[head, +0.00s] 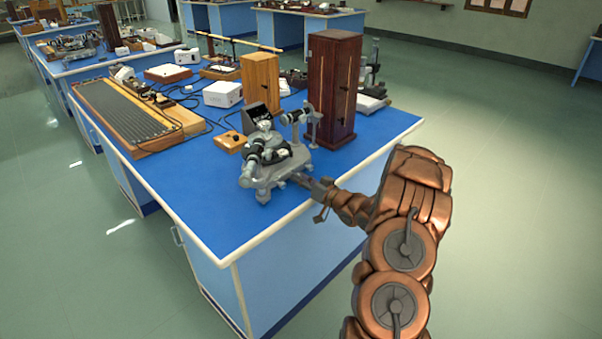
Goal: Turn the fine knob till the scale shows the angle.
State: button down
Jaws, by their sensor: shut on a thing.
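The grey spectrometer (283,168) stands near the front corner of the blue bench top, with its telescope and collimator tubes above a base on feet. My gripper (303,180) reaches in from the right, low at the right side of the spectrometer's base. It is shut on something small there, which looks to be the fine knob. The knob itself is hidden between the fingertips. The scale and its reading are too small to make out in the head view.
A tall dark wooden cabinet (333,90) and a lighter one (261,82) stand behind the spectrometer. A small wooden box (231,141) and a long ridged board (125,115) lie left. The bench's front corner (225,235) is clear.

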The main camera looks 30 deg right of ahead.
jog(key=shift+m+p, duration=0.4)
jog(key=shift+m, duration=0.2)
jog(key=c, duration=1)
grip_release()
jog(key=shift+v, duration=6)
